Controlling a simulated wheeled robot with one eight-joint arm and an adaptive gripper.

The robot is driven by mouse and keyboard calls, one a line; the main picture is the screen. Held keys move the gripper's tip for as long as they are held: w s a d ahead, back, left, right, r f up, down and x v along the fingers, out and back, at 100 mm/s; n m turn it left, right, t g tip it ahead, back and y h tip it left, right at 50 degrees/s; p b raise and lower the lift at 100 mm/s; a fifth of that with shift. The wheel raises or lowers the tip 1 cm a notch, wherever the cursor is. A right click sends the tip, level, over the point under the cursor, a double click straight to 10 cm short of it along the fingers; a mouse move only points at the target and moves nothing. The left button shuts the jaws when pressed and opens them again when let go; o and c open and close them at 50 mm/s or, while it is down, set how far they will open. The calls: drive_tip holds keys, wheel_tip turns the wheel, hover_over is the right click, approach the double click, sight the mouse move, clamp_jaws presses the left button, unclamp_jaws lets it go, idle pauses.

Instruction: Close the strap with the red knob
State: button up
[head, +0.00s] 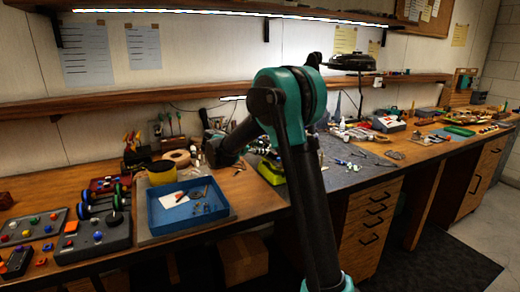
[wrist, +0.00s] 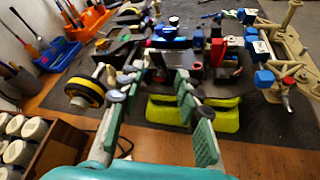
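In the wrist view, my gripper (wrist: 155,82) is open, with green-padded fingers apart and nothing clearly held between them. Beyond the fingertips is the racecar assembly (wrist: 195,60), with dark, blue and red parts above a yellow-green support (wrist: 220,115). A small red knob (wrist: 289,81) shows at the right, beside blue knobs (wrist: 264,79). Another red part (wrist: 217,50) is near the middle of the car. I cannot tell which red part belongs to the strap, or how the strap lies. In the head view, my arm hides most of the car.
A yellow-and-black wheel (wrist: 85,92) is left of my fingers. White cylinders in a wooden rack (wrist: 40,145) stand at lower left. Tan frame parts (wrist: 285,40) are at right. In the head view, a blue tray (head: 190,207) lies on the wooden bench, left of my arm.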

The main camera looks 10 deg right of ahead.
drive_tip(key=shift+c, duration=0.2)
clamp_jaws()
drive_tip(key=shift+r, duration=0.1)
drive_tip(key=d+g+y, duration=0.1)
drive_tip(key=y, duration=0.2)
drive_tip(key=d+r+m+g+y, duration=0.1)
drive_tip(key=y, duration=0.2)
drive_tip(key=w+d+r+g+y, duration=0.1)
drive_tip(key=g+y, duration=0.1)
drive_tip(key=y, duration=0.1)
drive_tip(key=shift+w+d+r+m, duration=0.1)
drive_tip(key=shift+d+r+m, duration=0.05)
drive_tip(key=shift+d+m, duration=0.2)
drive_tip(key=y, duration=0.1)
drive_tip(key=d+g+y, duration=0.1)
drive_tip(key=y, duration=0.1)
drive_tip(key=d+y, duration=0.1)
drive_tip(key=y, duration=0.1)
drive_tip(key=shift+w+d+m+g, duration=0.1)
drive_tip(key=shift+w+m+g, duration=0.25)
drive_tip(key=shift+w+g, duration=0.05)
drive_tip(key=shift+w+d+f+g+y, duration=0.15)
drive_tip(key=shift+d+f+g+y, duration=0.2)
drive_tip(key=shift+y, duration=0.7)
drive_tip(key=shift+w+d+f+g+y, duration=0.1)
drive_tip(key=shift+d+f+g+y, duration=0.2)
drive_tip(key=shift+y, duration=0.75)
drive_tip(key=shift+d+m, duration=0.1)
drive_tip(key=shift+m, duration=0.2)
